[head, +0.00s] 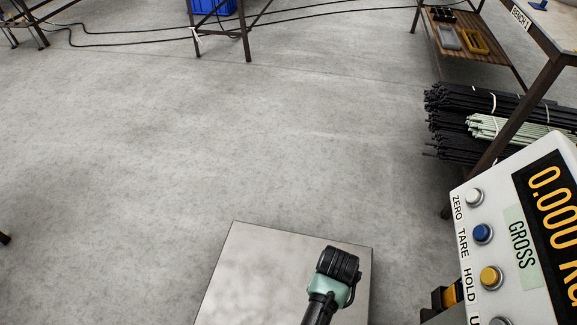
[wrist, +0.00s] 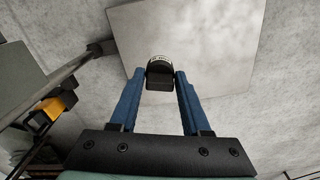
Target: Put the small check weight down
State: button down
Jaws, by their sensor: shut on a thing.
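The small check weight (wrist: 160,73) is a dark block with a pale marked band on top, seen in the wrist view. My gripper (wrist: 161,84) has two blue fingers, shut on the weight from both sides. Beyond it lies a smooth grey metal scale plate (wrist: 215,45), which also shows in the head view (head: 255,265). The weight appears in front of the plate; I cannot tell its height above it. In the head view my wrist covers part of the plate and hides the fingers and weight. The scale display (head: 553,200) reads 0.000, with GROSS beside it.
The scale's indicator box (head: 500,235) with its buttons stands at the right, close to the plate. Behind it are a bench (head: 555,30) and bundles of dark rods (head: 465,105). A blue crate (head: 212,5) is at the back.

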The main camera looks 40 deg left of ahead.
jog(key=s+a+f+n+b, duration=0.1)
jog(key=a+f+b, duration=0.3)
jog(key=f+b, duration=0.55)
jog(key=a+f+n+b, duration=0.1)
jog(key=a+f+b, duration=0.3)
jog(key=f+b, duration=0.55)
jog(key=s+a+f+n+b, duration=0.1)
jog(key=a+f+b, duration=0.3)
jog(key=f+b, duration=0.55)
jog(key=b, duration=0.9)
send_over(284, 312)
notch_tip(284, 312, down, 9)
jog(key=shift+a+r, duration=0.1)
jog(key=shift+r, duration=0.1)
jog(key=shift+c, duration=1.8)
grip_release()
